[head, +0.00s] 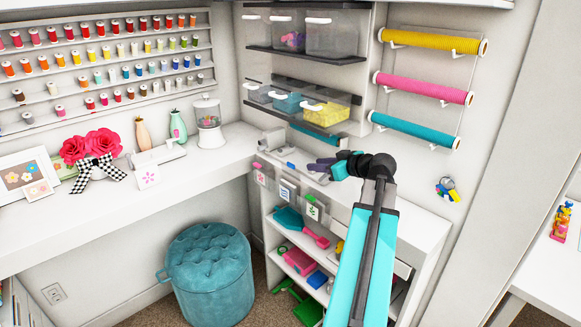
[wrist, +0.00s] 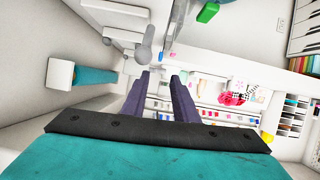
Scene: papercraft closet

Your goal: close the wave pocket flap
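Three small clear pockets hang in a row on the front edge of the white counter. The middle wave pocket (head: 287,190) has a white card with blue wavy lines. It is between a pocket with a pink mark (head: 260,173) and a pocket with a green leaf mark (head: 313,208). Its flap is too small and pale to tell whether it is open or shut. My gripper (head: 316,166) has purple fingers and is above the counter, just behind and right of the wave pocket, apart from it. In the wrist view my gripper (wrist: 160,78) is open and empty.
Clear bins (head: 326,112) and ribbon rolls (head: 424,91) are on the wall behind my arm. A shelf with coloured tools (head: 300,262) is below the pockets. A teal stool (head: 209,272) stands to the left. A tape dispenser (head: 273,140) is on the counter near my gripper.

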